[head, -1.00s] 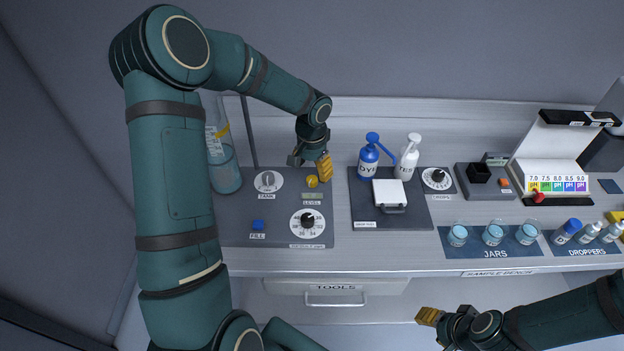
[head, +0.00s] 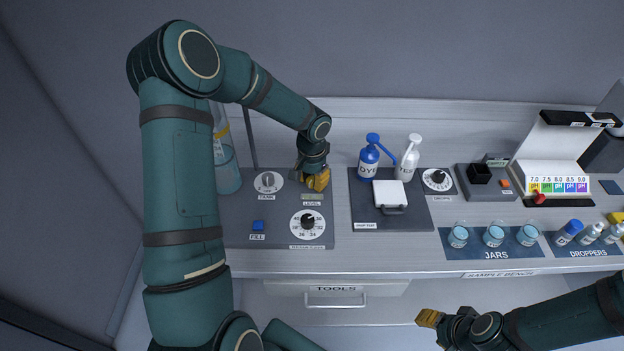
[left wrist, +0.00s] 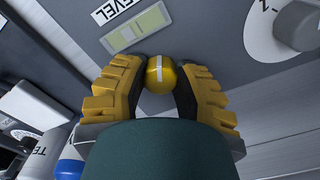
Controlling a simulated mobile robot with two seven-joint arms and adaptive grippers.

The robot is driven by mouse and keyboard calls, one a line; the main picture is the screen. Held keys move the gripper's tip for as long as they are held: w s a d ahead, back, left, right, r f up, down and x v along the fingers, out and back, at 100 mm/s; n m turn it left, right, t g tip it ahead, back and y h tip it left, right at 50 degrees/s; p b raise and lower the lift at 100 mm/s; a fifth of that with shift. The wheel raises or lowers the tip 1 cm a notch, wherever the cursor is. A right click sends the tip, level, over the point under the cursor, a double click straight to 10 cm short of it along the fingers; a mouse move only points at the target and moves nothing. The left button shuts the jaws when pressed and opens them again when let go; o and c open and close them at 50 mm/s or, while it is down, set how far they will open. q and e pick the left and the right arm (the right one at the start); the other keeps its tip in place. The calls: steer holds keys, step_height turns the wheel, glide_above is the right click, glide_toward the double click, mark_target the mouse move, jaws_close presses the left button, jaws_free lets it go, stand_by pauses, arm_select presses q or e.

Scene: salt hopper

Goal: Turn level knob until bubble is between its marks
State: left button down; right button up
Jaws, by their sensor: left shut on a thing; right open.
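The level knob (left wrist: 161,74) is a yellow round knob with a white line across its top. In the left wrist view it sits between the two yellow fingers of my left gripper (left wrist: 160,90), which is shut on it. In the head view my left gripper (head: 316,181) covers the knob. The level window (left wrist: 139,27) is a pale green strip beside the LEVEL label; it also shows in the head view (head: 312,197). I cannot make out the bubble clearly. My right gripper (head: 430,318) is open and empty in front of the bench, at the lower right.
The tank knob (head: 268,182), blue fill button (head: 257,225) and a numbered dial (head: 308,223) share the grey panel. A blue bottle (head: 368,160) and a white bottle (head: 408,160) stand to the right. Jars (head: 494,236) sit further right.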

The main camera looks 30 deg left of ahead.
mark_target(312, 180)
arm_select(q)
steer(key=shift+m, duration=1.3)
steer(key=c, duration=0.6)
jaws_free()
step_height(312, 180, up, 12)
steer(key=shift+s, duration=0.1)
